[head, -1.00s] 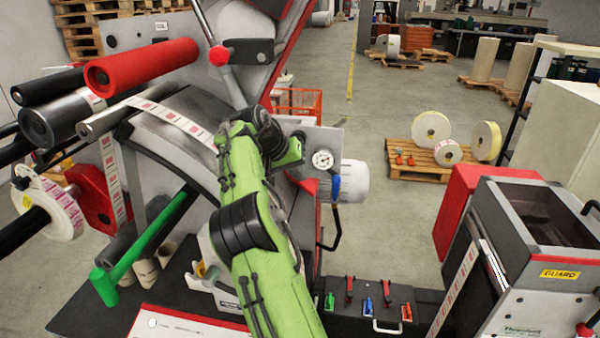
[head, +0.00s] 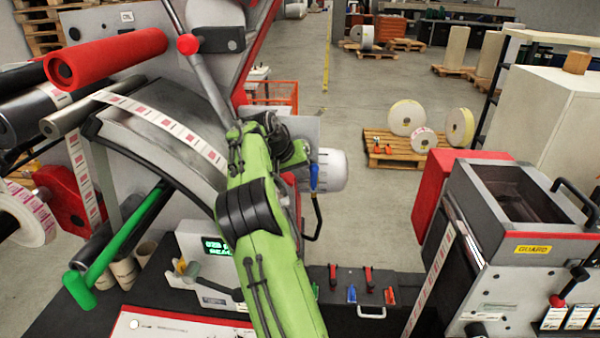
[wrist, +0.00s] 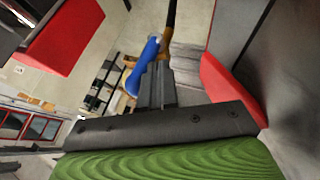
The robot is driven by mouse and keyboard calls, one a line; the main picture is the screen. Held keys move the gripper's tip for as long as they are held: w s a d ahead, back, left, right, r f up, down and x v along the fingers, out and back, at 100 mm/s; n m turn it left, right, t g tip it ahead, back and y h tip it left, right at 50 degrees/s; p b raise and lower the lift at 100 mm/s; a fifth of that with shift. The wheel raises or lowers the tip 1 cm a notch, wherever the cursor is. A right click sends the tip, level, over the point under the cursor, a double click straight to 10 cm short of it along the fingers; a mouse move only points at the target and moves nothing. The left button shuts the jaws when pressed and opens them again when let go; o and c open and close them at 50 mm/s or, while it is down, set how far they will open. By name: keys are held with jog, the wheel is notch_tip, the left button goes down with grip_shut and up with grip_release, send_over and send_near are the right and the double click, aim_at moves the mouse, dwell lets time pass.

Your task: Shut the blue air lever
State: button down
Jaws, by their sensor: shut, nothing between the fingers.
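The blue air lever (head: 314,178) is a small upright blue handle at the right edge of the rewinder's panel, above a black hose. In the wrist view the blue lever (wrist: 143,68) lies just left of my fingers, slanting from lower left to upper right. My gripper (wrist: 162,62) is shut and empty, its dark fingers beside the lever. They look very close to it; I cannot tell whether they touch. In the head view my green arm reaches up to the panel, and the fingertips cannot be made out.
A whitish motor (head: 332,170) sits just behind the lever. A red-and-grey guarded unit (head: 510,215) stands to the right, and a toolbox (head: 365,290) lies below. A green bar (head: 125,250) and a red roller (head: 105,60) are at left.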

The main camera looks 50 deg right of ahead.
jog(key=shift+s+d+r+t+y, duration=0.1)
jog(key=shift+s+d+t+y, duration=0.15)
jog(key=shift+t, duration=0.25)
jog(key=shift+y+b, duration=0.35)
